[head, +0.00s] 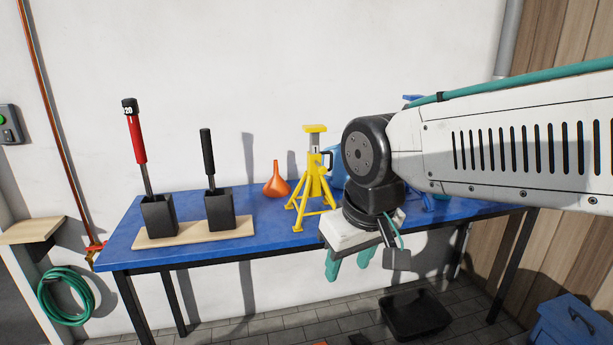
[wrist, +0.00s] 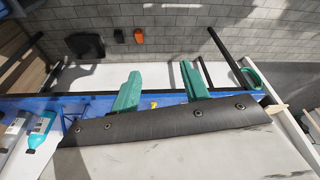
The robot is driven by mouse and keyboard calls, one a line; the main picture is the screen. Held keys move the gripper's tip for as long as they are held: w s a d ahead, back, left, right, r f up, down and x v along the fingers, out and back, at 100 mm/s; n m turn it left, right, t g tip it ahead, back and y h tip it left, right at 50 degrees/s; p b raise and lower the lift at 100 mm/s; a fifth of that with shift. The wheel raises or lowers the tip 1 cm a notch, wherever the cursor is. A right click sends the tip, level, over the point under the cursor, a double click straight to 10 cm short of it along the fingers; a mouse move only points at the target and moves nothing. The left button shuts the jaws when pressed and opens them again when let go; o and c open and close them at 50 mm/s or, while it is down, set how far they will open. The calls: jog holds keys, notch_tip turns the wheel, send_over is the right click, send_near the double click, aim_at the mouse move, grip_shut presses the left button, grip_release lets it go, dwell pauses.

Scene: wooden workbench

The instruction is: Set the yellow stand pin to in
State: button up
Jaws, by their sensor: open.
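The yellow stand (head: 314,185) stands upright on the blue bench, left of my gripper in the head view. A small dark loop (head: 329,160), perhaps the pin's handle, shows at the right side of its column. I cannot tell how far the pin sits in the stand. My gripper (head: 348,264) points down in front of the bench, right of and nearer than the stand. Its two teal fingers are apart with nothing between them, also in the wrist view (wrist: 161,86). A small yellow bit (wrist: 154,105) shows past the gripper edge there, perhaps the stand.
An orange funnel (head: 276,183) stands left of the stand. Two black holders, left (head: 158,216) and right (head: 220,210), carry upright handled tools on a wooden board (head: 183,240). Bottles (wrist: 42,130) show in the wrist view. A black tray (head: 414,315) lies on the floor.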

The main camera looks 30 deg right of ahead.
jog(key=w+d+f+m+t+h, duration=0.1)
jog(key=w+d+t, duration=0.25)
jog(key=w, duration=0.65)
jog(key=w+d+f+t+h, duration=0.1)
jog(key=w+d+t, duration=0.25)
jog(key=w, duration=0.75)
jog(key=m+t+h, duration=0.2)
jog(key=t+h, duration=0.1)
jog(key=t, duration=0.4)
send_near(323, 171)
jog(key=x, duration=1)
jog(key=shift+w+d, duration=0.15)
jog(key=shift+w, duration=0.2)
